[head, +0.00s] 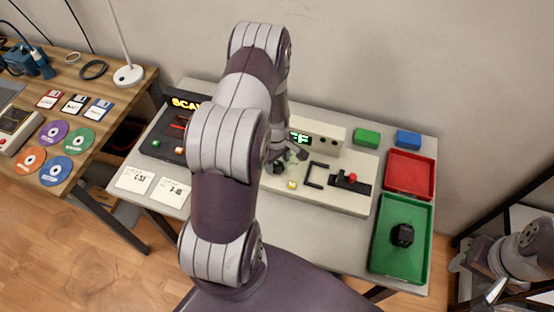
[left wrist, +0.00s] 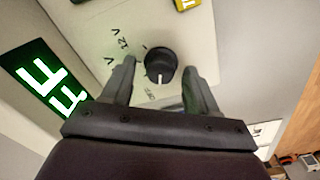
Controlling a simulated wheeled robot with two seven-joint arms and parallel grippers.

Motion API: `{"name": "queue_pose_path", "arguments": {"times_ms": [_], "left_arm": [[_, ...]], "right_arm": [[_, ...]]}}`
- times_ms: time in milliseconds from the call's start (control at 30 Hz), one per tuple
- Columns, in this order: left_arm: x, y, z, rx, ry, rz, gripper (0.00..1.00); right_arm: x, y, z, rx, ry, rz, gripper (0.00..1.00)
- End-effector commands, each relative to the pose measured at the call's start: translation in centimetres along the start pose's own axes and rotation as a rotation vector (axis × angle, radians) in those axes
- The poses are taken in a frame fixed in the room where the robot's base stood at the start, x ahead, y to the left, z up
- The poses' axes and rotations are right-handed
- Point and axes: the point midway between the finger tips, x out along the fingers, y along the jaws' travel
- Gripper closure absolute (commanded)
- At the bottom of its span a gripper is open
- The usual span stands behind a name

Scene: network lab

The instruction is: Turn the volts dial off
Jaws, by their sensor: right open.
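The volts dial (left wrist: 160,63) is a round black knob with a white pointer line, on a pale panel with printed marks including "12V". In the left wrist view its pointer aims toward the bottom, near a small label that is hard to read. My left gripper (left wrist: 158,72) has one finger on each side of the knob, with visible gaps, so it is open. In the head view my left gripper (head: 291,156) is over the panel, partly hidden by my arm. A green-lit display (left wrist: 50,78) shows "FF"; its left part is hidden in the head view. My right gripper (head: 494,291) is open and empty at the lower right.
The panel also carries a red-topped switch (head: 352,178) and a yellow button (head: 291,185). A red tray (head: 432,158) and a green tray (head: 385,262), holding a black object (head: 403,235), stand at the right. White cards (head: 134,180) lie at the front left.

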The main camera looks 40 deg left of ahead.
Motion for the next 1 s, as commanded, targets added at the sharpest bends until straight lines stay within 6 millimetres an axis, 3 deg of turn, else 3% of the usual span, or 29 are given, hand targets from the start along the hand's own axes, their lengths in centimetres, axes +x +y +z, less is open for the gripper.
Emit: {"name": "queue_pose_path", "arguments": {"times_ms": [167, 433, 600, 767, 1000], "left_arm": [[-1.4, 0.0, 0.0, 0.000, 0.000, 0.001, 0.41], [-8.4, 0.1, -0.1, -0.001, 0.004, 0.005, 0.41], [-11.6, 0.1, -0.1, 0.000, 0.002, 0.003, 0.41], [-12.7, 0.0, 0.0, 0.000, 0.001, 0.001, 0.41], [-12.7, 0.0, 0.0, 0.000, 0.000, 0.000, 0.41]], "right_arm": [[0.1, 0.0, 0.0, 0.000, 0.000, 0.000, 0.51], [0.7, 0.0, 0.1, 0.000, 0.000, 0.000, 0.51], [0.9, 0.0, 0.1, 0.000, 0.000, 0.000, 0.51], [0.9, 0.0, 0.1, 0.000, 0.000, 0.000, 0.51], [0.9, 0.0, 0.1, 0.000, 0.000, 0.000, 0.51]]}}
